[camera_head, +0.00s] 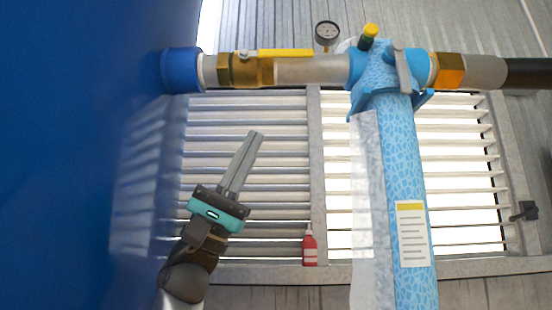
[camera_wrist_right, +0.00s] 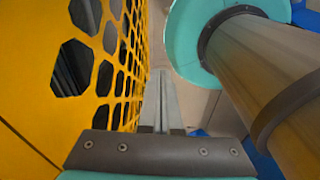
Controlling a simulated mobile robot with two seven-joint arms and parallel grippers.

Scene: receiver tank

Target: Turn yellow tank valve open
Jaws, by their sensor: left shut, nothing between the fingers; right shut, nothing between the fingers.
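The yellow tank valve has a flat yellow lever (camera_head: 285,53) lying along the top of the horizontal pipe. The lever runs right from the brass valve body (camera_head: 238,70), close to the blue tank fitting. My left gripper (camera_head: 256,134) is shut and empty. In the head view its fingertips point up and right and show below the valve, apart from it, in front of the louvres. My right gripper (camera_wrist_right: 162,75) is shut and empty in the right wrist view. The valve is not visible there.
A large blue tank (camera_head: 80,150) fills the left. A light-blue patterned filter (camera_head: 402,150) hangs from the pipe, with a pressure gauge (camera_head: 327,32) nearby. A red bottle (camera_head: 310,249) stands by the louvres. A yellow perforated guard (camera_wrist_right: 60,110) is close left of my right gripper.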

